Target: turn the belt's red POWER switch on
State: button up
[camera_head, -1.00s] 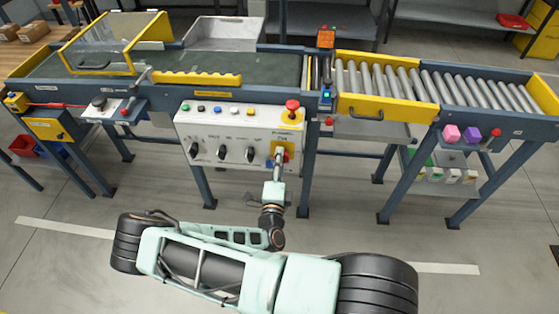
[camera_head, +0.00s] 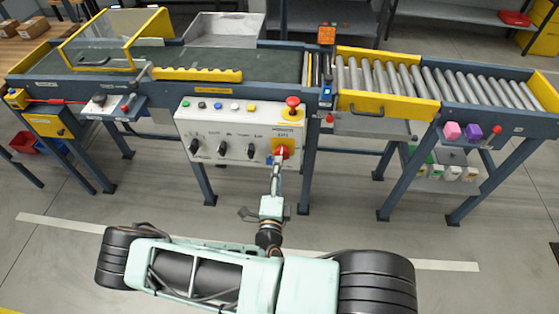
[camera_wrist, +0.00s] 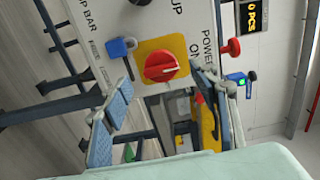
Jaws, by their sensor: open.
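The red POWER switch (camera_head: 282,150) is a round rotary knob on a yellow plate at the lower right of the white control panel (camera_head: 222,147). In the wrist view the red knob (camera_wrist: 160,67) faces me, with a pale mark near its right side; "POWER" and "ON" lettering stands beside it, turned sideways. My gripper (camera_head: 278,168) is just below and in front of the switch in the head view. In the wrist view its fingers (camera_wrist: 162,92) are spread, one on each side below the knob, with nothing between them. Contact with the knob is not visible.
A red mushroom button (camera_head: 292,103) sits above the switch. Several black knobs, such as the nearest one (camera_head: 250,152), line the panel. A blue padlock-like part (camera_wrist: 120,47) is beside the yellow plate. Conveyor legs (camera_head: 307,180) flank the panel; the floor in front is clear.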

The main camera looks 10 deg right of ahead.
jog(key=v, duration=0.6)
dwell(0.4)
